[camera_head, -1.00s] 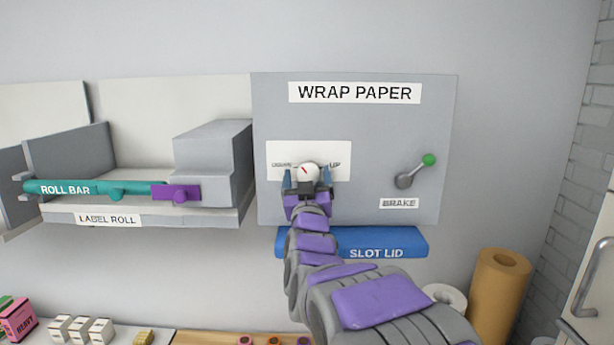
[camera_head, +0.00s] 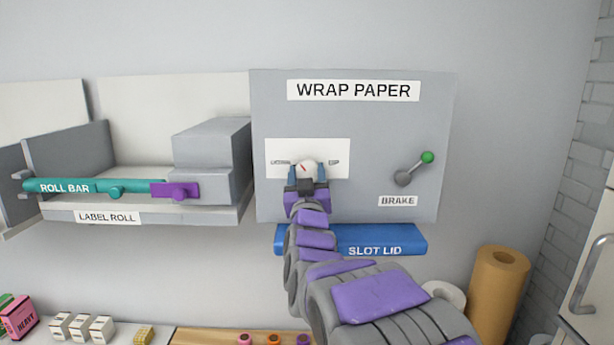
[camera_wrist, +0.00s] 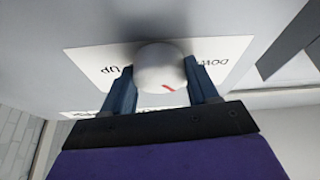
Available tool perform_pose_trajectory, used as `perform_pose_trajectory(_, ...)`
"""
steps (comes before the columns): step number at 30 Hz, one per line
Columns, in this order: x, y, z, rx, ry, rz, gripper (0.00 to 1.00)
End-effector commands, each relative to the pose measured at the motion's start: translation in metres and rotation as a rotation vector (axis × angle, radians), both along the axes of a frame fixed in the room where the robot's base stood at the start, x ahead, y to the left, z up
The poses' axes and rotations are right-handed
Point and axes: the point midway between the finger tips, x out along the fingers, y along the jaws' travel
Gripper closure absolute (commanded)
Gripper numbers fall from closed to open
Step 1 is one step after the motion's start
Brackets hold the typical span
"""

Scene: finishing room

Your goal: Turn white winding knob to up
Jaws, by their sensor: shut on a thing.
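The white winding knob (camera_head: 307,168) sits on a white label plate (camera_head: 336,150) on the grey wrap paper panel. My gripper (camera_head: 306,175) reaches up from below and is shut on the knob, one blue finger on each side. In the wrist view the knob (camera_wrist: 160,68) sits between both fingers, its red mark (camera_wrist: 169,88) near the right finger.
A brake lever with a green ball (camera_head: 428,157) stands right of the knob. A blue slot lid (camera_head: 390,240) juts out below the panel. The label roll holder with a teal roll bar (camera_head: 75,187) is at left. A brown paper roll (camera_head: 497,290) stands at lower right.

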Motion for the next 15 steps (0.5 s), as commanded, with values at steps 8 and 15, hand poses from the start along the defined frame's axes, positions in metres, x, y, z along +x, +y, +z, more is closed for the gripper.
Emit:
perform_pose_trajectory(8, -0.0001, 0.0016, -0.0015, 0.054, 0.002, 0.002, 0.72)
perform_pose_trajectory(15, 0.0001, 0.0029, -0.0027, 0.209, 0.004, 0.003, 0.72)
